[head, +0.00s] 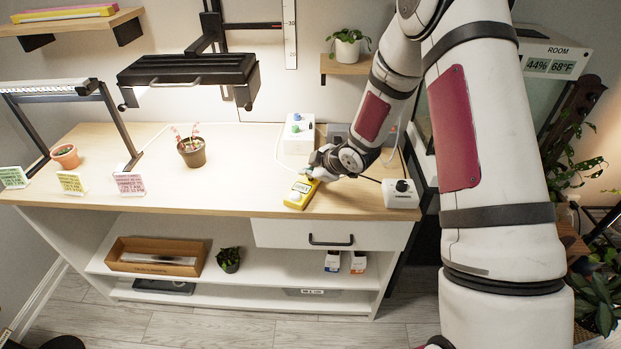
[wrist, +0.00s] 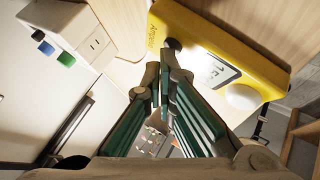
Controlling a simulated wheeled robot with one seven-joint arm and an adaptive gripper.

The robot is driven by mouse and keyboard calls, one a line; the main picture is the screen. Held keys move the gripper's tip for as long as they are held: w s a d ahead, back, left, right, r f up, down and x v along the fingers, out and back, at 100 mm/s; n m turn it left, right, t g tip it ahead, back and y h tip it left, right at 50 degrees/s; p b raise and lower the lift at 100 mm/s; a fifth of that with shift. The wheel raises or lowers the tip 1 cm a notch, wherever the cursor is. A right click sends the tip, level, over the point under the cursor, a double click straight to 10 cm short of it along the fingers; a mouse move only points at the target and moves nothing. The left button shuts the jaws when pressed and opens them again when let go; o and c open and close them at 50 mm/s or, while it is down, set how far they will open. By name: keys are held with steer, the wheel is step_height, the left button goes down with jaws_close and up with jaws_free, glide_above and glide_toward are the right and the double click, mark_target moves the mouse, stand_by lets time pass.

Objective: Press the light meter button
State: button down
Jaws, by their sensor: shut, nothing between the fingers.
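The yellow light meter (head: 300,193) lies on the wooden bench top, near its front edge. In the wrist view the light meter (wrist: 270,57) fills the upper right, with a lit display, a white dome and a small dark round button (wrist: 172,43). My gripper (head: 313,175) is just behind and right of the meter in the head view. In the wrist view my gripper (wrist: 164,68) is shut and empty, its fingertips right beside the dark button. I cannot tell whether they touch it.
A white box with blue and green knobs (head: 298,133) stands behind the meter. A white box with a black knob (head: 401,193) sits to the right, with a cable nearby. A potted plant (head: 191,152) stands to the left. The bench between plant and meter is clear.

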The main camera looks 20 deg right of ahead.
stand_by(0.3)
steer(key=shift+r+p, duration=0.35)
steer(key=shift+r, duration=0.2)
steer(key=shift+r+p, duration=1.85)
steer(key=shift+r, duration=1.15)
step_height(320, 180, up, 12)
steer(key=m+h, duration=0.3)
glide_above(309, 180)
steer(key=s+d, duration=0.4)
steer(key=s, duration=0.1)
steer(key=s+d+r+m+g+h, duration=0.1)
steer(key=s+r+m+h, duration=0.25)
steer(key=s+r, duration=0.65)
steer(key=s+a+r+m+g+y, duration=0.1)
steer(key=s+a+r+m, duration=0.1)
steer(key=s, duration=1.1)
steer(key=s+a+r+m+g+y, duration=0.1)
steer(key=s+m, duration=0.4)
steer(key=s, duration=0.8)
steer(key=shift+s+a+r+y, duration=0.35)
steer(key=shift+a+r, duration=0.2)
